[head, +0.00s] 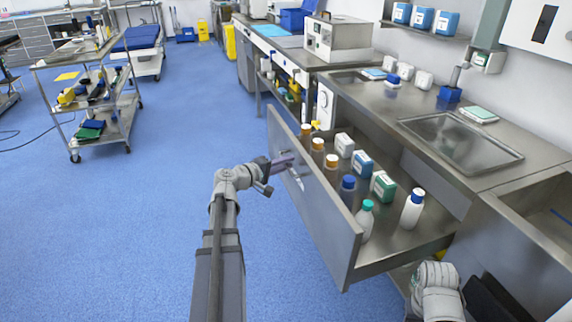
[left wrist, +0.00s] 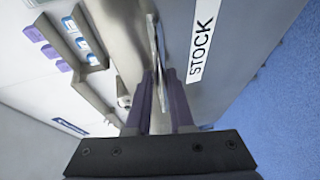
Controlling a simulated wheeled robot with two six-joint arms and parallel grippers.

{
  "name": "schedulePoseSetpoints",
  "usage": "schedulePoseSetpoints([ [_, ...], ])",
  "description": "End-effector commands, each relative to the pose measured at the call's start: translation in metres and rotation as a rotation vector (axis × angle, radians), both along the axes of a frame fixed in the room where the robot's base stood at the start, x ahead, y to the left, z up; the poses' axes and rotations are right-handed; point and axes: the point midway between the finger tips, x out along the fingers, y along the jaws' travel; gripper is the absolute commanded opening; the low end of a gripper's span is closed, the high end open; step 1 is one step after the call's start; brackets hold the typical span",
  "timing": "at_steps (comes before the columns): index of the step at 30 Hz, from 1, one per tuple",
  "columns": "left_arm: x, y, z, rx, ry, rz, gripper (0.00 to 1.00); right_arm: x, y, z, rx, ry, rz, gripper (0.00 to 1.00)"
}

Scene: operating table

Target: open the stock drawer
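The stock drawer (head: 342,226) is pulled well out from under the steel counter, and its inside shows in the head view. Its grey front carries a metal handle (left wrist: 157,48) and a white STOCK label (left wrist: 204,38) in the left wrist view. My left gripper (head: 284,161) is at the drawer front on its outer side. In the left wrist view its two purple fingers (left wrist: 160,84) lie on either side of the handle, closed on it. My right gripper is not in view; only part of my right arm shows at the lower right.
Several bottles and boxes, such as a white bottle with a blue cap (head: 412,210), stand upright in the drawer. A steel trolley (head: 98,112) stands at the far left. The blue floor left of the drawer is clear.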

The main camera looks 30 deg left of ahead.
Motion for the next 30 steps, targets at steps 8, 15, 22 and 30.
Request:
schedulePoseSetpoints([
  [8, 0.0, 0.0, 0.0, 0.001, 0.001, -0.001, 0.27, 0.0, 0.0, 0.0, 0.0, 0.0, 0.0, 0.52],
  [15, -0.021, 0.005, 0.006, 0.001, 0.002, 0.001, 0.27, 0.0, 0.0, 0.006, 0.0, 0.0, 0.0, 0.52],
  [22, -0.056, 0.014, 0.013, 0.002, 0.0, 0.002, 0.27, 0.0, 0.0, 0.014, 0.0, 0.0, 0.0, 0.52],
  [30, -0.074, 0.021, 0.017, 0.0, 0.0, 0.001, 0.27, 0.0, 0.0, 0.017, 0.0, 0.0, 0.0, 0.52],
])
